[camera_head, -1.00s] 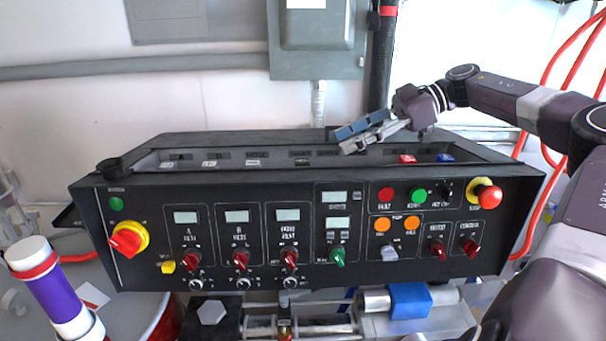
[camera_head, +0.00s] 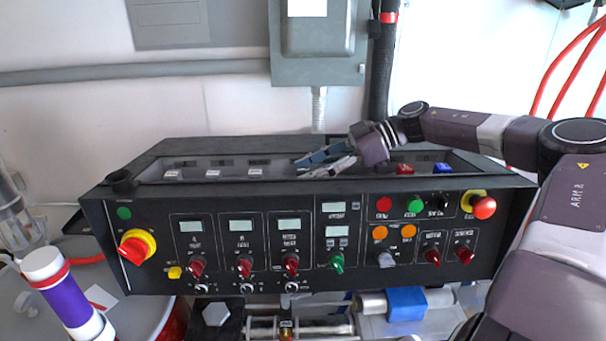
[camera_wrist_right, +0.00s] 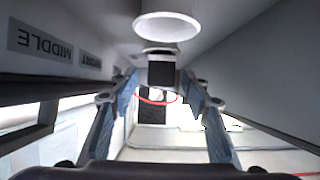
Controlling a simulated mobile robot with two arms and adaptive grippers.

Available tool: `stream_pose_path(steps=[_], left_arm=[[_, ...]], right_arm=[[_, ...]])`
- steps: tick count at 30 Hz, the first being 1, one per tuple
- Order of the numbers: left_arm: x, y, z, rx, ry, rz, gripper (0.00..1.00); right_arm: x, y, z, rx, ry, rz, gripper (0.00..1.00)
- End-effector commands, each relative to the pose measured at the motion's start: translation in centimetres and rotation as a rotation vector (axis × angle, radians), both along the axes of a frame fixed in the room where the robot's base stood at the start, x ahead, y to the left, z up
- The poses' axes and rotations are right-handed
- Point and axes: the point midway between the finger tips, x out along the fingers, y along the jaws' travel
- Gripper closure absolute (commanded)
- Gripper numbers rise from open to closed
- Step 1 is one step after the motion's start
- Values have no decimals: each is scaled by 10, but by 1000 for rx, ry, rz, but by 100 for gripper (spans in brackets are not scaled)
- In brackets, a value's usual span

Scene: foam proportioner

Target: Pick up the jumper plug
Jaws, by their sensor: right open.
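My right gripper (camera_head: 308,167) reaches from the right into the long recess (camera_head: 210,161) on top of the black control panel, its fingers pointing left. In the right wrist view, the right gripper (camera_wrist_right: 160,82) is open, with a blue-padded finger on each side. Beyond the fingertips, a small dark block (camera_wrist_right: 161,73) shows in the gap, below a white round rim (camera_wrist_right: 167,26). I cannot tell whether that block is the jumper plug. Small white-topped pieces (camera_head: 212,173) stand in the recess left of the gripper. My left gripper is out of view.
The recess walls run close along the gripper; a MIDDLE label (camera_wrist_right: 40,42) is on one wall. A red piece (camera_head: 405,169) and a blue piece (camera_head: 442,168) are at the right end. Knobs and switches cover the panel front (camera_head: 160,210).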

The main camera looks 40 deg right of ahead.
Motion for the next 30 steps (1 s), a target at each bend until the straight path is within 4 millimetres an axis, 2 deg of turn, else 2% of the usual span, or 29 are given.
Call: stream_pose_path(steps=[6, 16, 27, 30], left_arm=[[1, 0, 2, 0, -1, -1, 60], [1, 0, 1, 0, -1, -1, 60], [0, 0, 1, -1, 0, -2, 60], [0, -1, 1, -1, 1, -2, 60]], right_arm=[[7, 9, -6, 1, 2, 0, 56], [8, 10, -7, 1, 0, 0, 56], [8, 10, -7, 1, 1, 0, 97], [8, 10, -6, 1, 0, 0, 100]])
